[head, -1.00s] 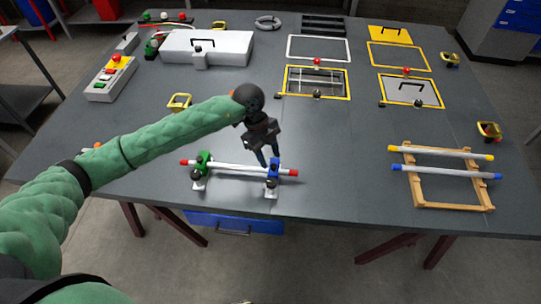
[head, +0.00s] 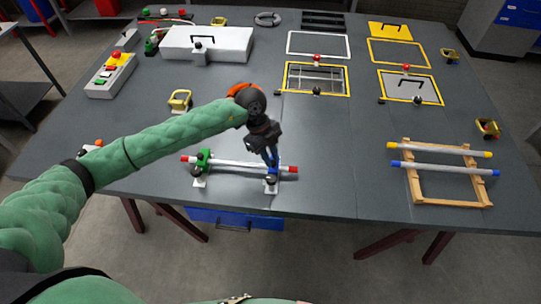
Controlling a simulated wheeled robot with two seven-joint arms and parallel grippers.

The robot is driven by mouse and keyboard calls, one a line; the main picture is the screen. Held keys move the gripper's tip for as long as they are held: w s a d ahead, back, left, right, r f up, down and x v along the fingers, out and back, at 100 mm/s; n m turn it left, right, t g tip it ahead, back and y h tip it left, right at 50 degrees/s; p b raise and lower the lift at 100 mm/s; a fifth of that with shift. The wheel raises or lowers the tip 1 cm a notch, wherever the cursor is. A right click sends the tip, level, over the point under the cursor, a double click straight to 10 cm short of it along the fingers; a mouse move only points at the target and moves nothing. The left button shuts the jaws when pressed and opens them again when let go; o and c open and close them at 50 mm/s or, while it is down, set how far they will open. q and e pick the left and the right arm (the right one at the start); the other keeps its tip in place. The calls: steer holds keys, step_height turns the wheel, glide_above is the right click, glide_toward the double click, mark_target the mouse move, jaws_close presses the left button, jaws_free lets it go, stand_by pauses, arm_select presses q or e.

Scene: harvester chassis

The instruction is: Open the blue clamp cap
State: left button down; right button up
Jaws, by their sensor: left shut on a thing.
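The blue clamp (head: 271,181) stands near the front edge of the table, around the right part of a white rod (head: 235,165) with red ends. My left gripper (head: 273,164) comes down from above and is shut on the blue cap at the top of this clamp. The fingers hide much of the cap, and I cannot tell how far it is tilted. A green clamp (head: 203,161) holds the left part of the same rod. My right gripper is not in view.
A wooden rack (head: 412,187) with two more rods stands at the right. A white box (head: 207,44) and a button panel (head: 110,75) are at the back left. Framed panels (head: 317,79) lie behind. The table between clamps and rack is clear.

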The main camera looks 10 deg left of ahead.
mark_target(276, 162)
arm_select(q)
steer(key=shift+w, duration=0.1)
steer(key=shift+w+r+g, duration=0.4)
steer(key=shift+w+g, duration=0.25)
steer(key=shift+g, duration=0.35)
steer(key=w+g, duration=0.2)
steer(key=shift+r+n+g, duration=0.3)
steer(key=shift+n, duration=0.1)
steer(key=shift+w+g, duration=0.65)
steer(key=shift+g, duration=0.45)
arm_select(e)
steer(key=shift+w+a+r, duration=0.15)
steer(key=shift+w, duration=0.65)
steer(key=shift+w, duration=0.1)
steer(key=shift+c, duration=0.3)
